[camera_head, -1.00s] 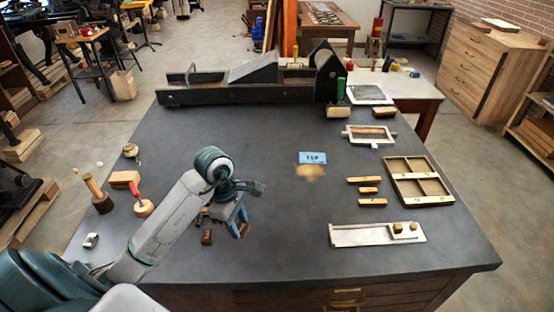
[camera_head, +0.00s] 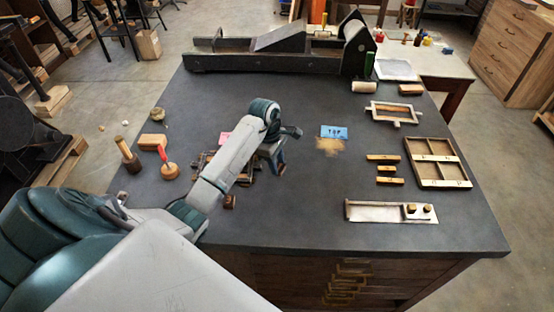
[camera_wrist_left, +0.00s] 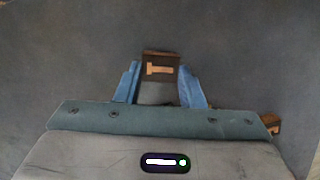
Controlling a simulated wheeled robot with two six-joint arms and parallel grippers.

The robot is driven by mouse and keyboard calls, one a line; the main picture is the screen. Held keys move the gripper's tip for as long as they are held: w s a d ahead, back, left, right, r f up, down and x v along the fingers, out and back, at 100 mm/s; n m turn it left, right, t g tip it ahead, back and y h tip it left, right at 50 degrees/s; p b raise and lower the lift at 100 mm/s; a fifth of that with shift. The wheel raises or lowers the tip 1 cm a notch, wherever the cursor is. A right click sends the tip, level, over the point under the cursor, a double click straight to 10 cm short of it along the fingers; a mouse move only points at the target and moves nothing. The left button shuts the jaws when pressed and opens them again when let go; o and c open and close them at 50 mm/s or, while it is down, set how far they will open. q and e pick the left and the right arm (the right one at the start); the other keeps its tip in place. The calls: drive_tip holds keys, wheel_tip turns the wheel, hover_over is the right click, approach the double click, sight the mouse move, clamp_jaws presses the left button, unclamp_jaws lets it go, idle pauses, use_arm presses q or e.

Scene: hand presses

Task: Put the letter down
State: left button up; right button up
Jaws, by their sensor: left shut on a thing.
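My left gripper (camera_head: 274,163) is over the dark table (camera_head: 310,225), near its middle. In the left wrist view, its blue fingers (camera_wrist_left: 158,85) are shut on a dark brown letter block (camera_wrist_left: 159,60) with a pale raised letter facing the camera. In the head view the fingers and wrist mostly hide this block. I cannot tell whether it touches the table. A second small brown block (camera_head: 229,201) lies left of the gripper and shows at the lower right of the wrist view (camera_wrist_left: 271,125). My right gripper is not in view.
A wooden frame (camera_head: 203,163) with a pink card (camera_head: 224,138) is partly behind my forearm. A blue TOP card (camera_head: 334,131) lies right of the gripper. Further right are small wooden bars (camera_head: 384,169), a divided tray (camera_head: 440,164) and a pale metal holder (camera_head: 375,212). A black press (camera_head: 280,50) stands behind.

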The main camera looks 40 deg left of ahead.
use_arm(q)
drive_tip(key=shift+f, duration=0.55)
drive_tip(key=o, duration=0.9)
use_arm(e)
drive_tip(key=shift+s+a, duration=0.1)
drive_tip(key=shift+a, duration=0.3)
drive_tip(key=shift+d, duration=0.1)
